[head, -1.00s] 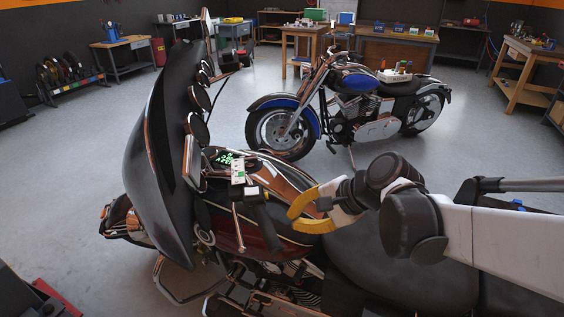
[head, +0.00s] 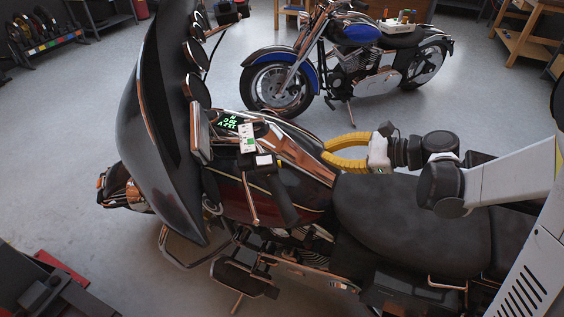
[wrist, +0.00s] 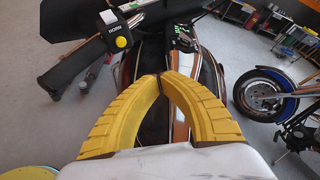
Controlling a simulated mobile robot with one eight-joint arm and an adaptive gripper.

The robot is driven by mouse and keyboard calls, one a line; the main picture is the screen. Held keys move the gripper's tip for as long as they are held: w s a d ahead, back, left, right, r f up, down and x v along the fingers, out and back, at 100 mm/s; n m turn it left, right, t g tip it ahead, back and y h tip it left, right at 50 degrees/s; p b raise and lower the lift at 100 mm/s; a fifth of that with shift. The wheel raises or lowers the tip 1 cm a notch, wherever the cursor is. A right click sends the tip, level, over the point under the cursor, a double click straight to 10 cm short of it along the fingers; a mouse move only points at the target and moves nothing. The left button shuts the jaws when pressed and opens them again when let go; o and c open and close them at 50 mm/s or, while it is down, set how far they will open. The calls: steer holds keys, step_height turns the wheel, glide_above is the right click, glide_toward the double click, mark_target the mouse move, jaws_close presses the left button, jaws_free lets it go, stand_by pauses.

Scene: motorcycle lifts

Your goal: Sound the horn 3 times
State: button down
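A white switch box (wrist: 115,24) labelled HORN, with a round yellow button (wrist: 121,42), sits at the inner end of the near motorcycle's black handlebar grip (wrist: 80,62) in the wrist view. In the head view the grip (head: 281,200) and the white box (head: 265,160) show, but the yellow button cannot be made out. My gripper (wrist: 160,76) has two curved yellow fingers with their tips together and nothing between them. In the head view my gripper (head: 326,150) is above the tank area, right of the box and apart from it.
The near motorcycle's black fairing (head: 160,130) rises at left, and its seat (head: 410,215) lies below my arm. A lit green display (head: 231,122) is by the tank. A blue motorcycle (head: 350,60) stands behind.

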steer(key=s+a+f, duration=0.1)
steer(key=a, duration=0.7)
steer(key=shift+s+a, duration=0.25)
steer(key=shift+s, duration=0.05)
steer(key=shift+a+b, duration=0.1)
steer(key=shift+b, duration=0.2)
stand_by(0.9)
steer(key=shift+a+f, duration=0.1)
steer(key=shift+a, duration=0.2)
steer(key=shift+s+a, duration=0.15)
steer(key=shift+a, duration=0.35)
stand_by(0.6)
steer(key=shift+d, duration=0.15)
stand_by(0.5)
steer(key=shift+d, duration=0.75)
steer(key=shift+w+d, duration=0.1)
steer(key=shift+w, duration=0.1)
steer(key=d, duration=0.4)
steer(key=shift+w+d+r, duration=0.35)
steer(key=shift+w, duration=0.05)
